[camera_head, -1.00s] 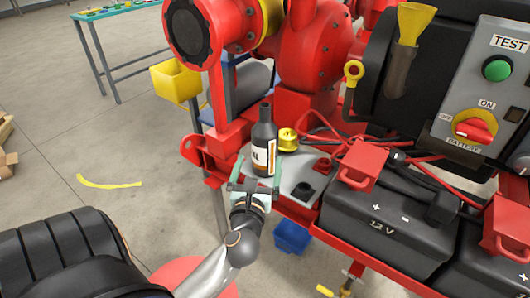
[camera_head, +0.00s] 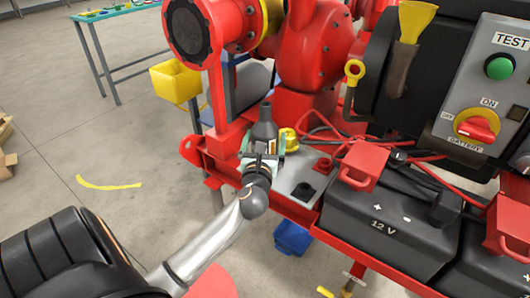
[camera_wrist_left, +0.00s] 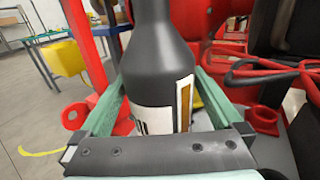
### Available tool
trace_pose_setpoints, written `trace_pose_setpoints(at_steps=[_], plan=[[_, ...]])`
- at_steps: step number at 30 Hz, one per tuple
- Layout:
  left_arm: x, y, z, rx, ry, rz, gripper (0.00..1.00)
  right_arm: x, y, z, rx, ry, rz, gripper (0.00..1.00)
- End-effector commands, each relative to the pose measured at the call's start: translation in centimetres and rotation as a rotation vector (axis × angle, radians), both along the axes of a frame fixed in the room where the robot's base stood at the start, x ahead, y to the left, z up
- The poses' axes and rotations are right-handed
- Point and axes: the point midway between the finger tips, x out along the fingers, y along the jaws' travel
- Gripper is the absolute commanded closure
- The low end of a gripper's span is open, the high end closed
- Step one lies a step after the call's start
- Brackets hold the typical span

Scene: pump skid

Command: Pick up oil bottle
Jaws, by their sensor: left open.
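The oil bottle (camera_head: 264,131) is dark grey with a white and orange label. It stands upright on the grey plate of the red skid. My left gripper (camera_head: 262,147) is at the bottle in the head view and hides its lower part. In the left wrist view the bottle (camera_wrist_left: 158,75) fills the middle, between the two green fingers of the open left gripper (camera_wrist_left: 160,95). The fingers lie along both sides of it; I cannot tell whether either touches it. My right gripper is not in view.
A yellow cap (camera_head: 288,138) sits just right of the bottle. The red pump frame (camera_head: 222,110) rises close behind and left. A black 12 V battery (camera_head: 385,222) with red terminal covers and cables stands to the right. A yellow bin (camera_head: 176,80) is at the left.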

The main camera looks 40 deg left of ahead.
Motion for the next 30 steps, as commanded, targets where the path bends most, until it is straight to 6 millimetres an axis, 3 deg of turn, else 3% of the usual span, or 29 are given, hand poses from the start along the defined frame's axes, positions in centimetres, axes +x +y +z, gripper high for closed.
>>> trace_pose_setpoints(at_steps=[2,23,30], plan=[[-0.02,-0.02,-0.01,0.0,0.0,0.0,0.01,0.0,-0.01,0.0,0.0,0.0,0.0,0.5],[-0.06,-0.04,-0.06,-0.001,0.001,0.0,0.8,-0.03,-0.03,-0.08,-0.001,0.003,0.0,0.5],[-0.04,-0.04,0.2,0.002,-0.003,-0.001,0.83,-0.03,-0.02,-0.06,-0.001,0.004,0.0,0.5]])
